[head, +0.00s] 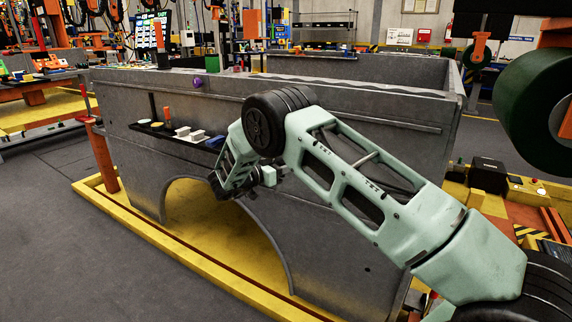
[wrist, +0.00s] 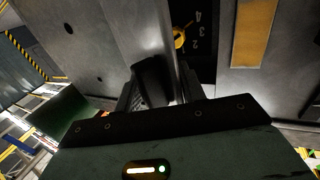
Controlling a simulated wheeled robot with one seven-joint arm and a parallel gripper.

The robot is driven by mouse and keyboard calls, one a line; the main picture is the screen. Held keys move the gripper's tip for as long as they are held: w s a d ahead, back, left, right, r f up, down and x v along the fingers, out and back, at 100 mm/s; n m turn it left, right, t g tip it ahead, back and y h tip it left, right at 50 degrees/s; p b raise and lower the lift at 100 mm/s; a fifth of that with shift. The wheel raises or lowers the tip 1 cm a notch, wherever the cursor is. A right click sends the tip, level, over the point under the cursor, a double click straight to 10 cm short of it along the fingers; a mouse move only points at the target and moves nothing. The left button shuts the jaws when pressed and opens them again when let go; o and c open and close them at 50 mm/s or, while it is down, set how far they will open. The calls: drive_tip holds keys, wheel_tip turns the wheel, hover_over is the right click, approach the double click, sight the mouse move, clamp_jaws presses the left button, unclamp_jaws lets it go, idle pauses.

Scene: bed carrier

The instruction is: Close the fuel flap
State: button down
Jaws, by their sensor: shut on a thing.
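The fuel flap (wrist: 143,35) is a grey panel in the wrist view, standing out beside a dark recess (wrist: 196,62). The recess holds a yellow knob (wrist: 180,40) and white numerals. My gripper (wrist: 167,85) is at the flap's near end, with dark fingers on either side of it, and looks shut on it. The exact contact is dark and hard to see. In the head view, my arm reaches across the grey truck bed side (head: 340,225), above the wheel arch. My arm hides the flap and most of my gripper there.
The bed stands on a yellow carrier frame (head: 130,222). A narrow dark shelf with small items (head: 165,130) is on the bed side, left of my arm. A purple knob (head: 197,83) sits near the top rim. A green roll (head: 535,95) hangs at right. Floor at left is clear.

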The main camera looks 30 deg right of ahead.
drive_tip(key=shift+d+r, duration=0.15)
drive_tip(key=shift+d, duration=0.2)
drive_tip(key=c, duration=1.3)
unclamp_jaws()
drive_tip(key=shift+w, duration=0.1)
